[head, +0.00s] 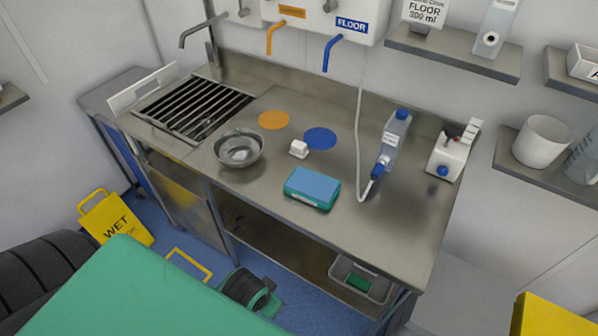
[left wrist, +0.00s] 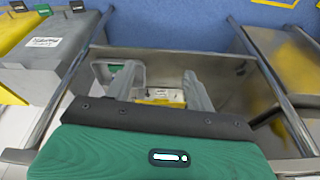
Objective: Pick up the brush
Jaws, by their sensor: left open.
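I cannot clearly make out a brush in either view. In the head view a green block (head: 358,282) lies in a grey tray (head: 378,293) on the lower shelf, at the right end; I cannot tell whether it is the brush. In the left wrist view my left gripper (left wrist: 160,76) is open, its two grey fingers apart above a metal surface. A pale tray (left wrist: 98,74) with something green in it is beside the left finger. A small white and yellow thing (left wrist: 160,97) shows between the fingers, partly hidden by the gripper body. My right gripper is not in view.
On the steel worktop (head: 270,215) are a metal bowl (head: 240,150), a teal box with a blue top (head: 312,188), a white block (head: 299,149) and a bottle (head: 392,140). A yellow wet-floor sign (head: 112,220) stands left. Lidded bins (left wrist: 50,55) are left in the wrist view.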

